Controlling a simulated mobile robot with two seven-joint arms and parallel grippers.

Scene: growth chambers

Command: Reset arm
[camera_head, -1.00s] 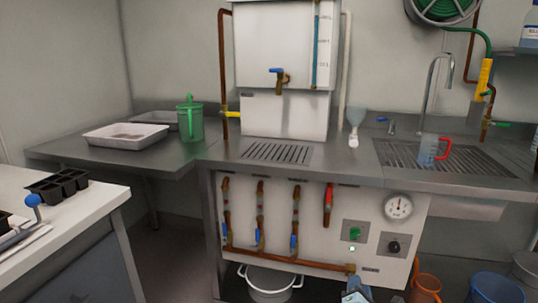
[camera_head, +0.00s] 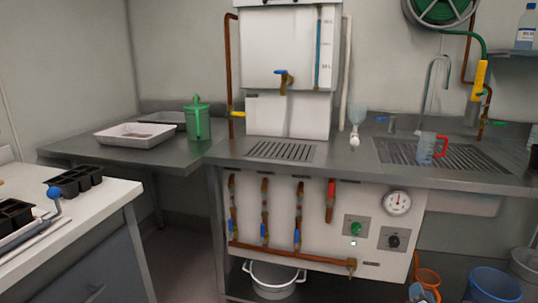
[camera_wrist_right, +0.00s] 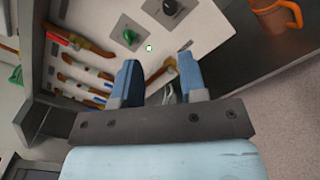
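My right gripper (camera_head: 420,293) shows only as a small blue piece at the bottom edge of the head view, in front of the lower shelf of the bench. In the right wrist view, the right gripper (camera_wrist_right: 161,82) has its two blue fingers apart, with nothing between them. The fingers point toward the white panel (camera_wrist_right: 205,38) under the bench, near a copper pipe end. I cannot judge the gap to the panel. My left gripper is in neither view.
The steel bench (camera_head: 350,168) holds a white tray (camera_head: 132,143), a green jug (camera_head: 197,122) and a red-handled beaker (camera_head: 427,150). A white pot (camera_head: 272,286), an orange can (camera_head: 427,278) and a blue bucket (camera_head: 494,284) stand below. Black pots (camera_head: 75,183) sit on the left table.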

